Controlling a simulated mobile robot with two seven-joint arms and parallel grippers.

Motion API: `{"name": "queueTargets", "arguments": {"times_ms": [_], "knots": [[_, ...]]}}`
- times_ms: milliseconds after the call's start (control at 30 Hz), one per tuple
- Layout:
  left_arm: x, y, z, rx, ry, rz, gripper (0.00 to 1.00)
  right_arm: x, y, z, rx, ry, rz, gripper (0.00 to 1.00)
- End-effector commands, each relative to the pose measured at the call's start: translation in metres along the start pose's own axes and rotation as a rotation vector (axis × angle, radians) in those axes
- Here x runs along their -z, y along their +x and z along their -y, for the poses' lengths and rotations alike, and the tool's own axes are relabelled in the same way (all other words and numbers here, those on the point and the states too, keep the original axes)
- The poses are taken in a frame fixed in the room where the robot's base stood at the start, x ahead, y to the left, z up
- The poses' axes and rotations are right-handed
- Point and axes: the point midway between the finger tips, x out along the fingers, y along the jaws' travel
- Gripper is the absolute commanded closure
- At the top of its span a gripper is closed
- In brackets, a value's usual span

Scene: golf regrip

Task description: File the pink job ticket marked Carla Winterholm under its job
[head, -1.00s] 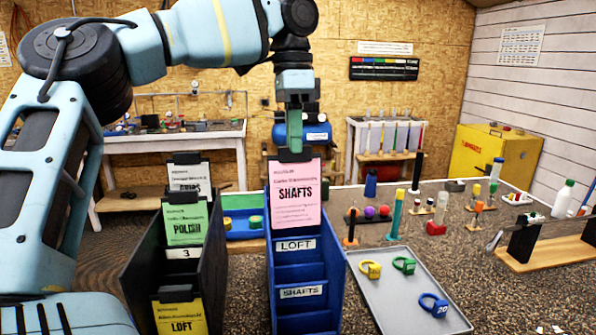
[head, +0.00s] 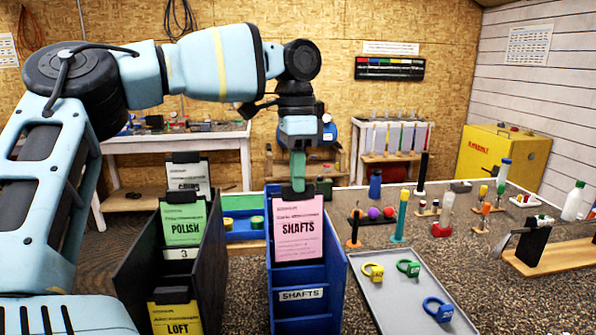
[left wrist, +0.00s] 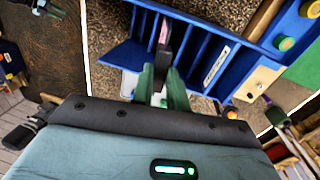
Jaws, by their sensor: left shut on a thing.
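The pink ticket (head: 298,235), printed SHAFTS with a small name line too fine to read surely, hangs upright from a black clip (head: 296,192). My left gripper (head: 297,178) is shut on the clip. The ticket is at the blue stepped rack (head: 337,270), covering its LOFT label; the SHAFTS label (head: 301,294) shows below. In the left wrist view the pink edge (left wrist: 163,32) stands edge-on between blue dividers (left wrist: 212,40); I cannot tell how deep it sits. My right gripper is not in view.
A dark rack (head: 212,255) to the left holds a white, a green POLISH (head: 184,224) and a yellow LOFT ticket (head: 177,318). A grey tray (head: 385,300) with yellow, green and blue tagged rings lies to the right. Upright tools crowd the bench behind it.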

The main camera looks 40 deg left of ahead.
Motion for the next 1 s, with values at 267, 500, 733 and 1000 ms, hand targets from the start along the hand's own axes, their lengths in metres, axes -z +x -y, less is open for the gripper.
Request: {"name": "queueTargets", "arguments": {"times_ms": [267,500,733,1000], "knots": [[0.000,0.021,0.003,-0.003,0.001,0.001,1.00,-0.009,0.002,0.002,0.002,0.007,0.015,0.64],[0.000,0.037,0.005,-0.003,0.000,0.002,1.00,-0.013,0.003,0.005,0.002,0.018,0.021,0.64],[0.001,0.052,0.007,-0.003,0.000,0.001,1.00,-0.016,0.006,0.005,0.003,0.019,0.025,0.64],[0.001,0.070,0.010,-0.002,0.001,0.000,1.00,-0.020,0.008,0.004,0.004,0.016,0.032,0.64]]}}
